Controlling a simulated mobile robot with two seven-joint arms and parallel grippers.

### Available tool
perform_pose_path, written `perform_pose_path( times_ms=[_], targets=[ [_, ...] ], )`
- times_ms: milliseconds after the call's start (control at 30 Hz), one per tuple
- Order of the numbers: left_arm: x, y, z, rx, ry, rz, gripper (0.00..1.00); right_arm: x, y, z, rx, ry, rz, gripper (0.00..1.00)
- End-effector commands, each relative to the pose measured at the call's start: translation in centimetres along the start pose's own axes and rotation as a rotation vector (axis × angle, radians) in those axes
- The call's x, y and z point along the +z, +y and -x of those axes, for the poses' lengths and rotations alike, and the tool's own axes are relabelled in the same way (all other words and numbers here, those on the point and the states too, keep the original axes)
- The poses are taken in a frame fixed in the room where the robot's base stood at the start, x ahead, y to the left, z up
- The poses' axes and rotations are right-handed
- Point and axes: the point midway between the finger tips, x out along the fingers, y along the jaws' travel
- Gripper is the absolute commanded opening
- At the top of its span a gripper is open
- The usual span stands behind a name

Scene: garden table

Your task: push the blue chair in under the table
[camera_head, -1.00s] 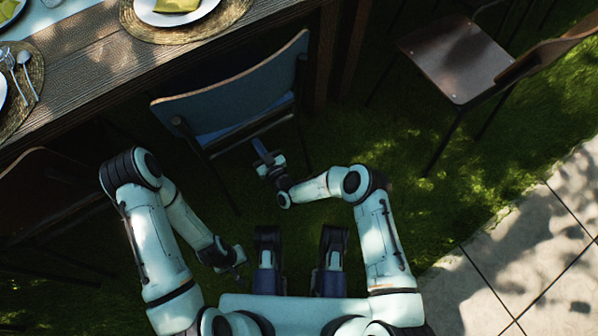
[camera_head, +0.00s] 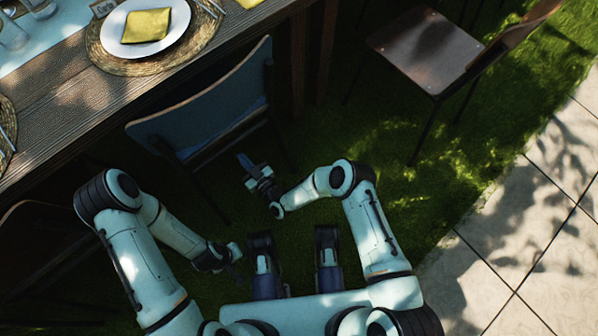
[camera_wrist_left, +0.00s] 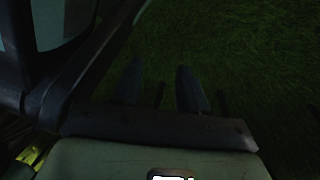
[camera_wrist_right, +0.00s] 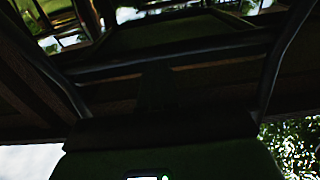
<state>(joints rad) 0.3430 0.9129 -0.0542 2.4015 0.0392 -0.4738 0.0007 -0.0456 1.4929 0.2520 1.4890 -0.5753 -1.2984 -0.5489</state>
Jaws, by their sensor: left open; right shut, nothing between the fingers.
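The blue chair (camera_head: 212,100) stands at the long side of the wooden table (camera_head: 75,110) in the head view, its backrest toward me and its front hidden by the backrest. My right gripper (camera_head: 243,160) is shut and empty, just on my side of the backrest, near its lower right part. I cannot tell whether it touches the chair. The right wrist view is dark, with a chair-like frame close ahead. My left gripper (camera_head: 238,252) is open and empty, low in front of my base. Its two fingers (camera_wrist_left: 160,88) show over grass in the left wrist view.
A wooden chair (camera_head: 425,50) stands to the right, apart from the blue one. Another dark chair (camera_head: 40,245) is at the lower left, beside my left arm. A plate with a yellow napkin (camera_head: 146,25) lies on the table. Grass and paving (camera_head: 510,250) are clear at right.

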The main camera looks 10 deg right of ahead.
Motion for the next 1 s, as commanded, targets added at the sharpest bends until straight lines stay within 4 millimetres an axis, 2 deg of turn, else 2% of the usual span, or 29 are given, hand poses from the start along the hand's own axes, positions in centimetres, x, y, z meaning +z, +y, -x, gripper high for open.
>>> perform_pose_path(
  times_ms=[600,733,1000],
  targets=[
    [-5.4,5.0,5.6,0.093,0.209,-0.055,0.43,0.0,0.0,6.5,0.0,-0.003,-0.001,0.0],
    [-5.9,5.4,6.0,0.102,0.229,-0.059,0.43,0.1,0.0,7.1,-0.001,-0.003,-0.001,0.0],
    [-5.9,5.4,5.9,0.102,0.229,-0.059,0.43,0.1,0.0,7.1,-0.001,-0.003,-0.001,0.0]
  ],
)
